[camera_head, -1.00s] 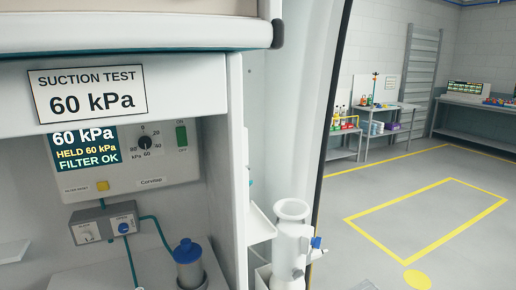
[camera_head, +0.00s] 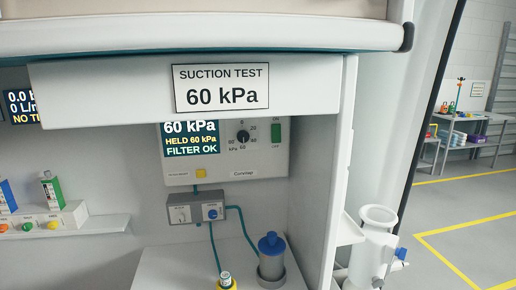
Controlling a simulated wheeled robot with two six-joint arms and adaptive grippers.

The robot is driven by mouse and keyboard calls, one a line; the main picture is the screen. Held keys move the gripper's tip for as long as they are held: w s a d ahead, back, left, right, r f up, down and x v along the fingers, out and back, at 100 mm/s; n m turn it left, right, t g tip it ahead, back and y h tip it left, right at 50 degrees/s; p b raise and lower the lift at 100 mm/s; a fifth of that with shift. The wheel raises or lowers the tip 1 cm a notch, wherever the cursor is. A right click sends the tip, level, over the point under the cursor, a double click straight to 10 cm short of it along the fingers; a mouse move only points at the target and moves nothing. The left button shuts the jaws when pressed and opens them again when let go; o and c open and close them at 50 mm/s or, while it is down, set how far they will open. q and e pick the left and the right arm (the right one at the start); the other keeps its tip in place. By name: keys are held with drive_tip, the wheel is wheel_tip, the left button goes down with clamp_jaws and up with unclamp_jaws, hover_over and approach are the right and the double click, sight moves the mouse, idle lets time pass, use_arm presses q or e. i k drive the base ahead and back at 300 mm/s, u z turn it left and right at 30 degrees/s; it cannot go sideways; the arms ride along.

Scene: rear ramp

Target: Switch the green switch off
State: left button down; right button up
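The green switch (camera_head: 276,130) is a small upright rocker at the right end of the pale suction unit (camera_head: 265,165). A small label sits just below it, too small to read. To its left are a round black dial (camera_head: 243,136) and a lit display (camera_head: 190,138) reading 60 kPa, HELD 60 kPa, FILTER OK. A yellow button (camera_head: 201,173) is low on the unit's face. Neither of my grippers is in view.
An overhanging ledge with a SUCTION TEST 60 kPa sign (camera_head: 221,88) is above the unit. Below are a grey valve box (camera_head: 211,208) with teal hoses and a blue-lidded canister (camera_head: 271,258). A white side panel (camera_head: 342,150) bounds the right.

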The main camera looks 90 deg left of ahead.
sight(276, 128)
drive_tip(key=k, duration=0.35)
drive_tip(key=u, duration=1.35)
